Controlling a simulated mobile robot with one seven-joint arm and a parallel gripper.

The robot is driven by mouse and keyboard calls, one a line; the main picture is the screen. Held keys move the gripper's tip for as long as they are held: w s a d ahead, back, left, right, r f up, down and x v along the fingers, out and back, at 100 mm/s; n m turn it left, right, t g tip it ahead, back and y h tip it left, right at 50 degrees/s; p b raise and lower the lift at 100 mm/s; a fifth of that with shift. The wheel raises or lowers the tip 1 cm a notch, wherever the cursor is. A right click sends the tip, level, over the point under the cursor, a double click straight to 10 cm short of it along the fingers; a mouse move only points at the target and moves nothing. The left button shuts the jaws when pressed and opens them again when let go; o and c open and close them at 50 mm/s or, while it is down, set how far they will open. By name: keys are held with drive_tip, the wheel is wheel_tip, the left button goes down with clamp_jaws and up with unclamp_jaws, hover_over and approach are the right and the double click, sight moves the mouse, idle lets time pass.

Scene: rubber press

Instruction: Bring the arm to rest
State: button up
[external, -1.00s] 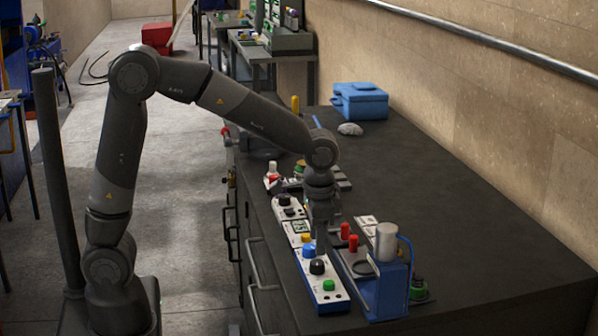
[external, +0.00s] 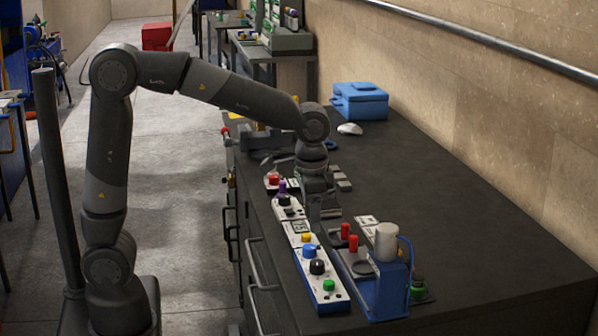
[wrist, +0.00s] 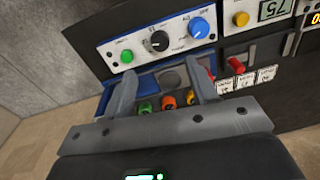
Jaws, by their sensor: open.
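My arm reaches over the dark bench, bent at the elbow. My gripper (external: 322,208) hangs above the bench beside the row of control panels, apart from them as far as I can tell. In the wrist view its two fingers (wrist: 160,68) are spread, with nothing held between them. Beyond the fingertips is the white panel (wrist: 150,42) with a green button (wrist: 127,56), a black knob (wrist: 158,41) and a blue knob (wrist: 198,28). The fingers partly hide the blue press in the wrist view.
The blue press (external: 386,290) with its silver cylinder (external: 387,242) stands right of the panels. Two red posts (external: 353,243) stand beside it. A blue toolbox (external: 360,101) and a white mouse-like object (external: 350,129) lie farther back. The bench's right side is clear.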

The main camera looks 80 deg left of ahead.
drive_tip(key=s+a+r+t, duration=0.1)
drive_tip(key=s+r+t, duration=0.1)
drive_tip(key=s, duration=0.8)
drive_tip(key=s+a+r+t, duration=0.1)
drive_tip(key=s+a+t, duration=0.1)
drive_tip(key=s, duration=0.9)
drive_tip(key=shift+s+r+n+t+h, duration=0.2)
drive_tip(key=shift+r+n+t+h, duration=0.15)
drive_tip(key=shift+t, duration=0.25)
drive_tip(key=shift+w, duration=0.1)
idle(1.1)
